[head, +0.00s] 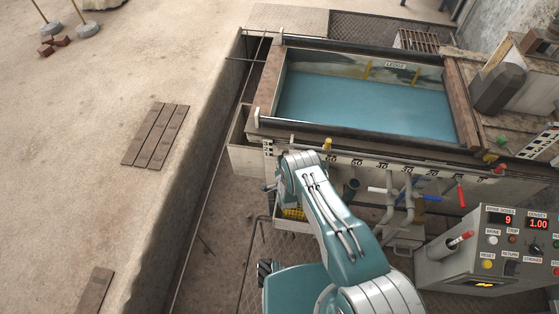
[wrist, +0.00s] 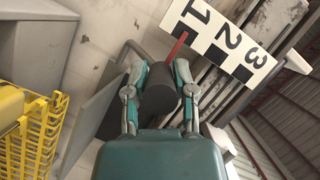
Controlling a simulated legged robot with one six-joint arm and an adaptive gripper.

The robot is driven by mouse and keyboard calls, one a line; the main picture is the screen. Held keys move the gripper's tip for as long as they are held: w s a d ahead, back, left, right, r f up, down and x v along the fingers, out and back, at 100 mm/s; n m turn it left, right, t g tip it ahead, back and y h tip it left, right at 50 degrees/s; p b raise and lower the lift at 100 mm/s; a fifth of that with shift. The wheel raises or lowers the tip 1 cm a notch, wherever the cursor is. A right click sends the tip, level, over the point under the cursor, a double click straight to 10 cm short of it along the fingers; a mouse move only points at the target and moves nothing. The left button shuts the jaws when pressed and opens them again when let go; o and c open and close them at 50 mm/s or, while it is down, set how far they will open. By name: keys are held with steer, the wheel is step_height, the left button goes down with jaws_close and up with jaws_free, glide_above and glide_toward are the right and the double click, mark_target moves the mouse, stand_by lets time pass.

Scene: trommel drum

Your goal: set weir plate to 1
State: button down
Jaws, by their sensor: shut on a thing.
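In the wrist view, my gripper (wrist: 160,72) has its two fingers closed around a dark cylindrical grip (wrist: 158,95), which appears to be the weir plate's handle. A flat grey plate (wrist: 88,122) shows behind and left of it. A white scale (wrist: 222,42) marked 1, 2 and 3 stands beyond the fingers. A thin red pointer (wrist: 179,47) beside the grip has its tip at the black mark under the 1. In the head view, my arm hides the grip and most of my gripper near the tank's front left corner.
The water-filled tank (head: 458,105) lies behind my arm. Pipes and coloured valve handles (head: 461,194) line its front. A control console (head: 450,265) stands at right. A yellow basket (wrist: 35,140) is close at left in the wrist view. Open floor lies left of a trench.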

steer(key=shift+s+d+f, duration=0.15)
steer(key=shift+d+f, duration=0.05)
steer(key=shift+f, duration=0.05)
steer(key=shift+c, duration=2.2)
jaws_free()
steer(key=shift+f, duration=0.1)
steer(key=v, duration=1.2)
steer(key=shift+a, duration=0.1)
